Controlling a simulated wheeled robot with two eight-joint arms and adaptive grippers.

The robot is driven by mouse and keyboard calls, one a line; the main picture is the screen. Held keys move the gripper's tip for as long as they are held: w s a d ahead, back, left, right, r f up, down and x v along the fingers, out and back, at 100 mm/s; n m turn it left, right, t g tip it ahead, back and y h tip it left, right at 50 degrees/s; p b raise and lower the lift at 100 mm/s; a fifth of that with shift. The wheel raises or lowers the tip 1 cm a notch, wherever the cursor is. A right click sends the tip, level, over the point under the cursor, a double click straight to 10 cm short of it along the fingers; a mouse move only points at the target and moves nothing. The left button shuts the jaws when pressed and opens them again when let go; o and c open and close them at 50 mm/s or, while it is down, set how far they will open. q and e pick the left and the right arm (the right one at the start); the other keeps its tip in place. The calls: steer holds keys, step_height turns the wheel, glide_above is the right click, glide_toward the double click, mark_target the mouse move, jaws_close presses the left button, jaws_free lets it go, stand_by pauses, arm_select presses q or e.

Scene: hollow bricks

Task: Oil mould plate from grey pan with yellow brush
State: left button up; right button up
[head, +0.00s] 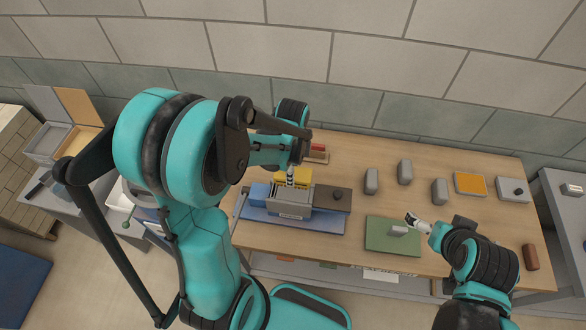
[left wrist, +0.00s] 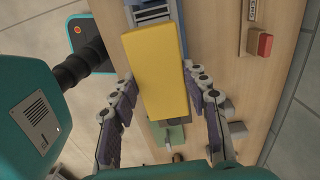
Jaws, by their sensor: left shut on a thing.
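My left gripper (head: 291,172) is shut on a yellow block-shaped thing, which I take to be the yellow brush (head: 298,176). In the left wrist view the brush (left wrist: 158,75) lies between the two fingers (left wrist: 162,88); its underside is hidden. It is over the back of the grey mould (head: 290,203) on a blue base; I cannot tell whether they touch. A flat grey tray with a dark round spot (head: 513,190) at the right may be the grey pan, but I cannot be sure. My right gripper (head: 416,221) is by the green board (head: 385,243); its jaws are too small to read.
Several grey blocks (head: 405,172) stand on the table's back right, beside an orange-topped tray (head: 470,184). A small grey block (head: 398,230) is on the green board. A red block (head: 318,147) lies behind the mould. A brown piece (head: 530,257) is at far right.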

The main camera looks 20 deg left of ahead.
arm_select(q)
step_height(320, 180, down, 6)
steer(key=b, duration=0.4)
steer(key=shift+r, duration=0.1)
steer(key=shift+f+b, duration=0.4)
steer(key=shift+b, duration=0.1)
steer(key=shift+f+b, duration=0.65)
steer(key=shift+b, duration=0.1)
stand_by(0.6)
steer(key=shift+d, duration=0.15)
steer(key=shift+d+r, duration=0.1)
steer(key=shift+d, duration=0.15)
steer(key=shift+a, duration=0.15)
stand_by(0.3)
steer(key=shift+s+a, duration=0.15)
steer(key=shift+a, duration=0.55)
